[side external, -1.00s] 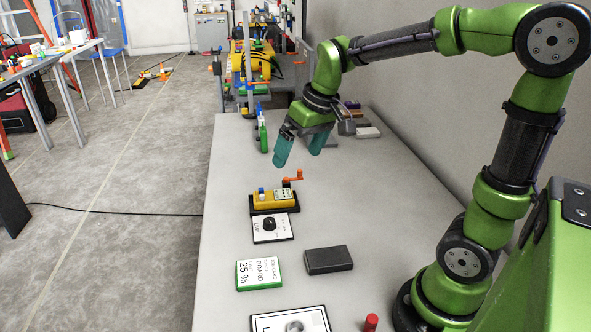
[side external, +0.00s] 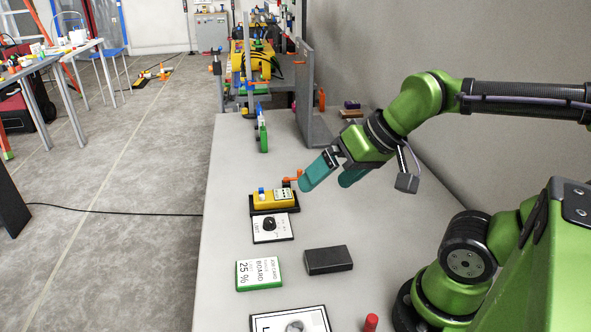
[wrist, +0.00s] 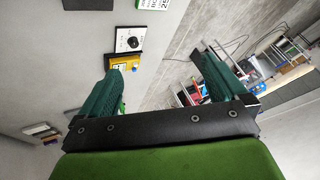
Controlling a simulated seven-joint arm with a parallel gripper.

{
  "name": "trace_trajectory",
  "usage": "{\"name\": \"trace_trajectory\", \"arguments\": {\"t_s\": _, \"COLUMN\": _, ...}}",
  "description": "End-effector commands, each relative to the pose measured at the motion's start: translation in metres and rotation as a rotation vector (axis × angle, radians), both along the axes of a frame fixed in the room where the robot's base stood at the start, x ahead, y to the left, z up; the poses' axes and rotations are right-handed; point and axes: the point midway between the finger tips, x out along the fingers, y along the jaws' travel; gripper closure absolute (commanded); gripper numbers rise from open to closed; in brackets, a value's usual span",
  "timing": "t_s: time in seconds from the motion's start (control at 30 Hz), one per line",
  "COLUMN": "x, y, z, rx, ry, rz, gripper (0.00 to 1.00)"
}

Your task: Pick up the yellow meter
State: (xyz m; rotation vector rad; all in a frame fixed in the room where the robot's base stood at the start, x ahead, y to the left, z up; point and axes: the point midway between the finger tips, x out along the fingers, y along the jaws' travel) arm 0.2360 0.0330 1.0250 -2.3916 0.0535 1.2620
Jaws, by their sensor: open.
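The yellow meter (side external: 273,198) lies in a black holder on the grey table, with an orange crank-like part (side external: 292,180) at its back right. In the wrist view the meter (wrist: 118,62) shows just beyond the left finger, which partly covers it. My gripper (side external: 328,174) is open and empty, with teal fingers. In the side view it hangs just right of the meter and tilts toward it; I cannot tell whether a finger touches the orange part. In the wrist view the gripper (wrist: 160,80) has its fingers wide apart.
A white card with a black knob (side external: 272,227) lies right in front of the meter. Nearer are a green-edged job card (side external: 259,274), a black box (side external: 328,260) and a red cylinder (side external: 371,322). A grey upright panel (side external: 314,118) stands behind. The table's left edge is near the meter.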

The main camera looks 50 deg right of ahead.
Motion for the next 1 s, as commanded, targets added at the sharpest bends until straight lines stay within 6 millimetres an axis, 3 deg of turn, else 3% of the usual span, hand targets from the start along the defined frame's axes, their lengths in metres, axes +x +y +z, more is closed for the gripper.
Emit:
{"name": "trace_trajectory", "arguments": {"t_s": 0.3, "x": 0.000, "y": -0.001, "z": -0.001, "rx": 0.000, "ry": 0.003, "rz": -0.003, "gripper": 0.08}}
{"name": "trace_trajectory", "arguments": {"t_s": 0.47, "x": 0.011, "y": -0.006, "z": -0.014, "rx": 0.000, "ry": 0.078, "rz": -0.024, "gripper": 0.08}}
{"name": "trace_trajectory", "arguments": {"t_s": 0.67, "x": 0.069, "y": -0.029, "z": -0.016, "rx": -0.063, "ry": 0.209, "rz": 0.000, "gripper": 0.08}}
{"name": "trace_trajectory", "arguments": {"t_s": 0.87, "x": 0.139, "y": -0.062, "z": -0.027, "rx": -0.194, "ry": 0.334, "rz": 0.189, "gripper": 0.08}}
{"name": "trace_trajectory", "arguments": {"t_s": 1.0, "x": 0.186, "y": -0.090, "z": -0.045, "rx": -0.284, "ry": 0.415, "rz": 0.376, "gripper": 0.08}}
